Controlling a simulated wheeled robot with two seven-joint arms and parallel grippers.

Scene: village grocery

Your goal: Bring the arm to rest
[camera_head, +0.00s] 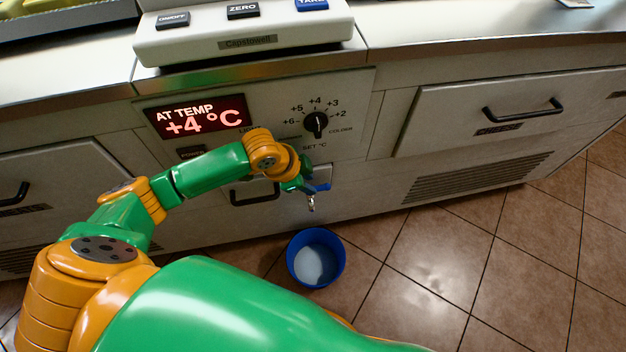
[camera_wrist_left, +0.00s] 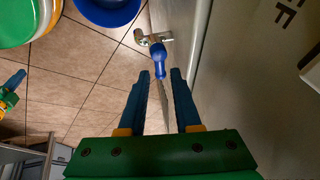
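My left arm reaches in from the left in the head view. Its gripper (camera_head: 302,183) is close to the front of the counter, by a small metal tap (camera_head: 311,203) with a blue handle (camera_head: 320,188). In the left wrist view the two blue fingers (camera_wrist_left: 161,74) stand apart with a gap between them. The blue handle (camera_wrist_left: 159,64) shows at the fingertips, and the metal tap (camera_wrist_left: 153,39) is beyond it. I cannot tell whether a finger touches the handle. A green and blue part, seemingly my right gripper (camera_wrist_left: 12,84), shows at the left edge, too small to read.
A blue bucket (camera_head: 339,262) with something pale inside stands on the tiled floor below the tap. The counter front carries a lit temperature display (camera_head: 200,116), a dial (camera_head: 315,124) and drawers with black handles. A scale (camera_head: 245,35) sits on the counter. Floor at right is clear.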

